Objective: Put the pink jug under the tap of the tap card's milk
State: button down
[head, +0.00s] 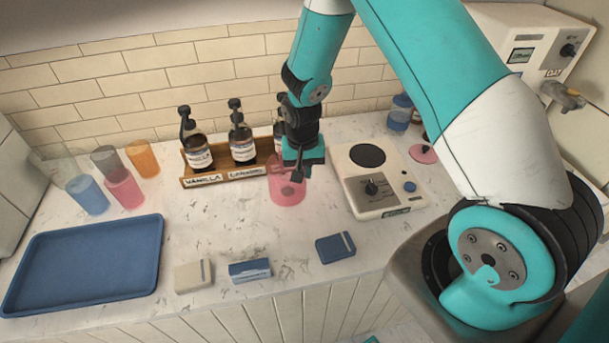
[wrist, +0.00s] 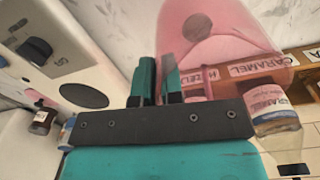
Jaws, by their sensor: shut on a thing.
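The pink jug (head: 287,190) is see-through and stands upright, on or just above the counter in front of the syrup rack. It also fills the top of the wrist view (wrist: 215,30). My gripper (head: 303,168) is shut on the jug's near right side; its fingers (wrist: 158,82) show close together in the wrist view. The white dispenser (head: 510,45) is at the top right, with a grey tap (head: 563,95) and an "OAT" label (head: 553,72). My arm hides part of the dispenser. A small dark panel (head: 521,55) on its front is too small to read.
A wooden syrup rack (head: 230,172) stands behind the jug. A white scale-like machine (head: 380,180) stands to its right, between it and the dispenser side. Cups (head: 123,188) and a blue tray (head: 85,265) are at left. Small boxes (head: 250,270) lie along the front; mid-left counter is clear.

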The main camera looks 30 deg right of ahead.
jog(key=shift+f+p, duration=0.4)
jog(key=shift+f, duration=1.25)
jog(key=shift+f, duration=0.1)
jog(key=c, duration=1.3)
grip_release()
jog(key=shift+o, duration=0.2)
